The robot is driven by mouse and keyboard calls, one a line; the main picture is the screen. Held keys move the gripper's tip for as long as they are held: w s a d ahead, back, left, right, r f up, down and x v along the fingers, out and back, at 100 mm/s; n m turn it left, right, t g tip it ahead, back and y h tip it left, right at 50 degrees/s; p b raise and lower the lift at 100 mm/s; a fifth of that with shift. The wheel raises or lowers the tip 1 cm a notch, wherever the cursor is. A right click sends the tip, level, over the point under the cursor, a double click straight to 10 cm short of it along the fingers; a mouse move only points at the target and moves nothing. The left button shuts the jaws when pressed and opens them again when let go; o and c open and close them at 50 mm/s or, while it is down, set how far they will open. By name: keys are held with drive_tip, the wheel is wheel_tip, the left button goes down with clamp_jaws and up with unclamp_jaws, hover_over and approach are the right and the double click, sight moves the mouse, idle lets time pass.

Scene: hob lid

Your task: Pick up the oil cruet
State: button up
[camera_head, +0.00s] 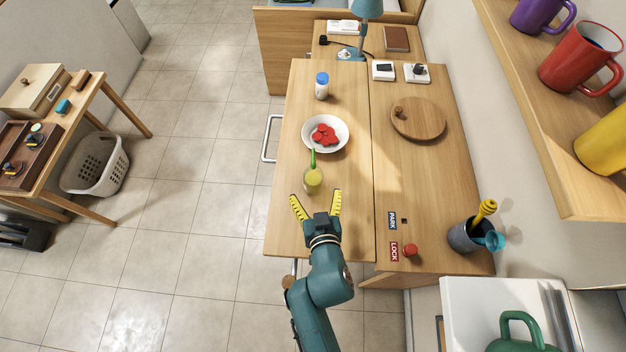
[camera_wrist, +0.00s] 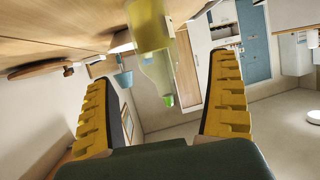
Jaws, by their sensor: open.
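The oil cruet (camera_head: 313,180) is a small yellowish see-through vessel with a green spout, upright on the wooden counter in front of the white bowl. My gripper (camera_head: 316,203) is open, with its two yellow fingers spread on the near side of the cruet. In the wrist view the cruet (camera_wrist: 155,50) shows ahead, between and beyond the two yellow fingers (camera_wrist: 164,95). There seems to be a gap between the fingertips and the cruet. Nothing is in my gripper.
A white bowl (camera_head: 340,121) with red pieces stands just behind the cruet. A blue-capped bottle (camera_head: 322,86) stands farther back. A round wooden lid (camera_head: 430,118), a red knob (camera_head: 411,250) and a utensil pot (camera_head: 464,236) are to the right. The counter's left edge is close.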

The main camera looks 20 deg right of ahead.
sight(313, 163)
drive_tip(key=b+x, duration=0.1)
drive_tip(key=x, duration=0.3)
drive_tip(key=b+x, duration=0.1)
drive_tip(key=x, duration=0.3)
drive_tip(key=shift+d, duration=0.25)
drive_tip(key=shift+s, duration=0.1)
drive_tip(key=c, duration=1.3)
wheel_tip(313, 163, up, 10)
drive_tip(key=p, duration=0.3)
drive_tip(key=shift+p, duration=0.3)
drive_tip(key=shift+c, duration=0.2)
